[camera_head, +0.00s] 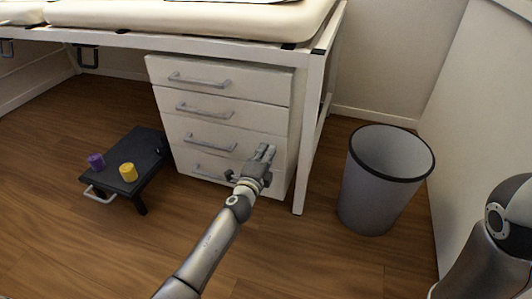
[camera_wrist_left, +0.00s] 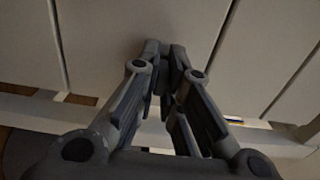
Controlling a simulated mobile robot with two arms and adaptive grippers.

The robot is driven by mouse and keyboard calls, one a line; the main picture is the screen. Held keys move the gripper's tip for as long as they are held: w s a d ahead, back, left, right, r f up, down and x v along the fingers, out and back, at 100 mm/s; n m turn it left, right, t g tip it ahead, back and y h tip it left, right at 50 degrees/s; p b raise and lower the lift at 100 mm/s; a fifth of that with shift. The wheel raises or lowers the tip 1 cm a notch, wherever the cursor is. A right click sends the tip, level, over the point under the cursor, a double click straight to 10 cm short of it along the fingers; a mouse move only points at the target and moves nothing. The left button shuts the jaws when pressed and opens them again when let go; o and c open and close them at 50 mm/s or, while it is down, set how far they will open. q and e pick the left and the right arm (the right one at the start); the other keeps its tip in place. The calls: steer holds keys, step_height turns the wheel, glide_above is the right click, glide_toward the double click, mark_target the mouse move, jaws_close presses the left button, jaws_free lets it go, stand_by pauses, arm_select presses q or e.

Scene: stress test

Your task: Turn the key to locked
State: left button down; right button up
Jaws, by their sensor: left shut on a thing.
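A white drawer cabinet (camera_head: 222,130) with several drawers and grey bar handles stands under the bench. My left gripper (camera_head: 265,153) reaches its front near the right edge, by the lower drawers. In the left wrist view, the fingers (camera_wrist_left: 165,52) come together at the tips against the pale cabinet front (camera_wrist_left: 120,30). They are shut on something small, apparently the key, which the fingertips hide. The lock is hidden too, so I cannot tell how the key is turned. My right gripper is out of view; only part of my right arm shows at the right edge.
A low black stool (camera_head: 133,165) holds a purple cylinder (camera_head: 96,161) and a yellow cylinder (camera_head: 128,172) at the left. A grey bin (camera_head: 372,190) stands right of the cabinet. The padded bench (camera_head: 200,15) is above. A bench leg (camera_head: 309,130) stands close right of my left gripper.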

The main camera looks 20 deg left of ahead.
arm_select(q)
steer(key=c, duration=1.6)
jaws_free()
steer(key=s, duration=0.7)
steer(key=shift+s+a, duration=0.15)
steer(key=shift+s, duration=0.1)
